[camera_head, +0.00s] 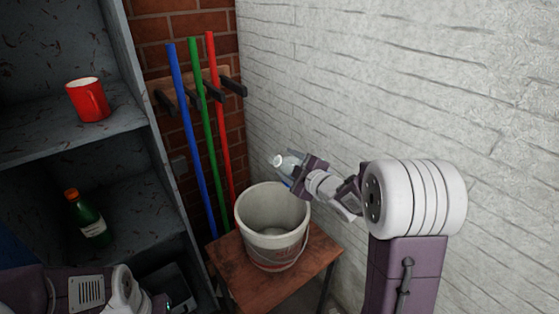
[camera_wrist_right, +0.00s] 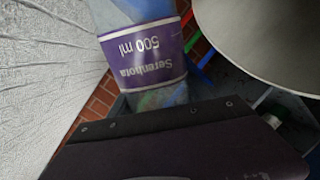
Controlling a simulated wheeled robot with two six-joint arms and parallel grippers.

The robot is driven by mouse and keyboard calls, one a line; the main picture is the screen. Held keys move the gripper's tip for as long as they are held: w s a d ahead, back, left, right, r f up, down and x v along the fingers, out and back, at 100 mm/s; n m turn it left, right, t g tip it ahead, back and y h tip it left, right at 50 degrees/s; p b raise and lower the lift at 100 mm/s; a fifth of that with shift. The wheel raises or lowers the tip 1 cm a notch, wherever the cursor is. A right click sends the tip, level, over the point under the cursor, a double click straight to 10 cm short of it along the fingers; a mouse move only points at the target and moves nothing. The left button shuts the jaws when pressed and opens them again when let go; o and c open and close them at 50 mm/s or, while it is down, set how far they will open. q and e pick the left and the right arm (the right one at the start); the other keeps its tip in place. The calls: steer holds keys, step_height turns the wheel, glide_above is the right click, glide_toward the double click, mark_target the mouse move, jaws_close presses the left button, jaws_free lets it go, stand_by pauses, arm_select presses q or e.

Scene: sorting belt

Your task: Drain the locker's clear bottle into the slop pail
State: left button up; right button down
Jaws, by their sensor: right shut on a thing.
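The clear bottle (camera_head: 287,163) is in my right gripper (camera_head: 299,173), above the back right rim of the slop pail (camera_head: 272,222). It lies tilted far over, its pale neck end pointing left. No stream shows. In the right wrist view the bottle (camera_wrist_right: 143,54) has a purple label reading "500 ml", upside down, and the pail (camera_wrist_right: 275,35) is at upper right. The grey pail stands upright on a small wooden table. My left arm is low at the left of the head view; its gripper (camera_head: 160,303) is small and partly cut off, its fingers unclear.
The grey locker (camera_head: 150,205) at left holds a red mug (camera_head: 88,100) on its upper shelf and a green bottle (camera_head: 86,219) with an orange cap below. Blue, green and red poles (camera_head: 201,110) hang on a rack behind the pail. A white brick wall (camera_head: 430,80) closes the right side.

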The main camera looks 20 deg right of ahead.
steer(key=f+n+h+b, duration=0.1)
steer(key=n+b, duration=0.2)
steer(key=b, duration=0.3)
steer(key=d+f+n+h+b, duration=0.1)
steer(key=f+n+h+b, duration=0.1)
steer(key=b, duration=0.3)
steer(key=f+n+h+b, duration=0.1)
steer(key=f+n+b, duration=0.1)
steer(key=b, duration=0.4)
steer(key=shift+d+n+b, duration=0.3)
steer(key=shift+n, duration=0.6)
steer(key=shift+r+n+h+b, duration=0.3)
steer(key=shift+r+n+b, duration=0.1)
steer(key=shift+r, duration=0.15)
stand_by(1.8)
